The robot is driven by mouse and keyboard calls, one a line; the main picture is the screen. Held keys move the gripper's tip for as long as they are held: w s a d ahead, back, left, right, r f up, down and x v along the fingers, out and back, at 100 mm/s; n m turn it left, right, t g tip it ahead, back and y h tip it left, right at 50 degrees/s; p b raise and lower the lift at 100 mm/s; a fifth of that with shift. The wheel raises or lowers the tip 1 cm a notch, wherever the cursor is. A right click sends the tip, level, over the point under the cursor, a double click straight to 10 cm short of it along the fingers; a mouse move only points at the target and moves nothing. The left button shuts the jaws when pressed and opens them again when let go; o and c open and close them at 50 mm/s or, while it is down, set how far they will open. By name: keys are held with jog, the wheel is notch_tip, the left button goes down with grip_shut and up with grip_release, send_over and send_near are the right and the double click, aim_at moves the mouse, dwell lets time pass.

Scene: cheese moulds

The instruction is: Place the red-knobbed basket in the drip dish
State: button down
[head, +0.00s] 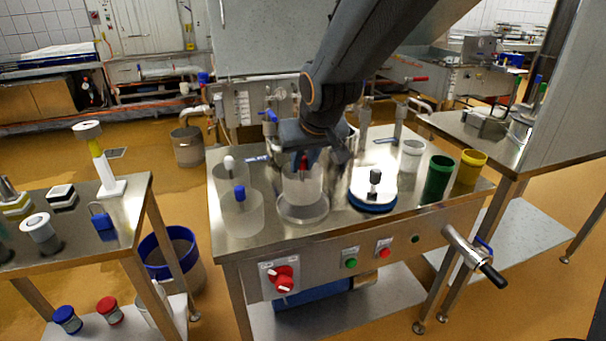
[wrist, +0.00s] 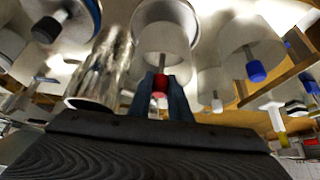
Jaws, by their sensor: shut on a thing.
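The red-knobbed basket (head: 302,187) is a translucent whitish cup, upright, with its red knob (head: 304,161) on top. My gripper (head: 305,160) is shut on that knob. In the wrist view the red knob (wrist: 160,84) sits between the two dark fingers, with the basket (wrist: 164,42) beyond it. The drip dish (head: 303,218) is a shallow clear round dish on the steel table. The basket's lower end is over or inside the dish's rim; I cannot tell whether it touches the dish's floor.
A blue-knobbed basket (head: 242,217) and a white-knobbed basket (head: 229,178) stand to the left. A blue-edged disc with a white top and black knob (head: 373,192) is close on the right. White, green (head: 437,180) and yellow (head: 470,167) cups stand farther right.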

aim_at(303, 174)
jog(key=shift+f, duration=1.45)
jog(key=shift+f, duration=0.2)
jog(key=c, duration=1.6)
grip_release()
jog(key=shift+c, duration=0.2)
